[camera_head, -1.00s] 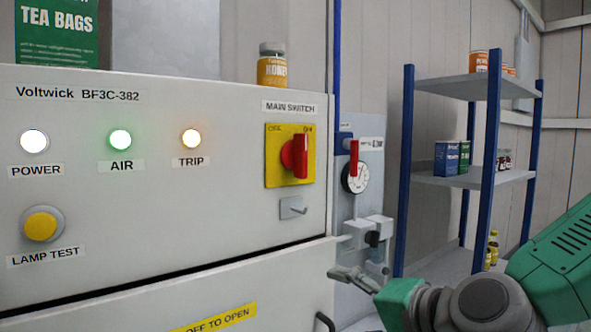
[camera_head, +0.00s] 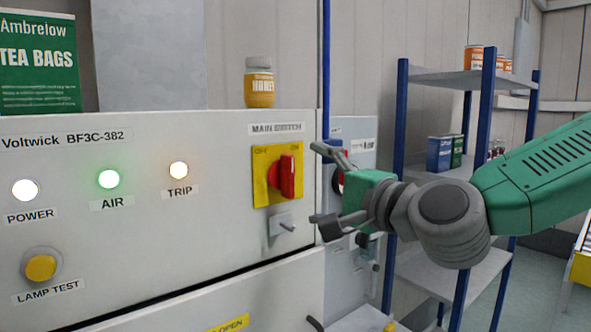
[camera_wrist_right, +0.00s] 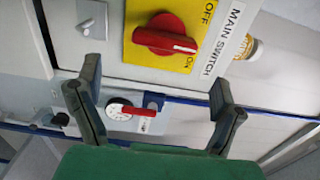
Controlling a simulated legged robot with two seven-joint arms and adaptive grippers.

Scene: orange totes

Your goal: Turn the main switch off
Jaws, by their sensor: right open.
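The main switch is a red rotary handle (camera_head: 288,176) on a yellow plate (camera_head: 262,178) at the right end of the grey panel, under the label MAIN SWITCH (camera_head: 276,128). The handle stands upright in the head view. In the right wrist view the red handle (camera_wrist_right: 166,36) lies ahead, its white-marked end towards ON. My right gripper (camera_head: 317,184) is open and empty, just right of the handle and apart from it. In the right wrist view its two fingers (camera_wrist_right: 158,97) are spread wide. My left gripper is not in view.
A small metal latch (camera_head: 283,224) sticks out below the switch. A gauge with a red lever (camera_wrist_right: 124,110) sits beside the panel, partly hidden by my gripper in the head view. A honey jar (camera_head: 259,90) stands on top. Shelves (camera_head: 455,80) stand at the right.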

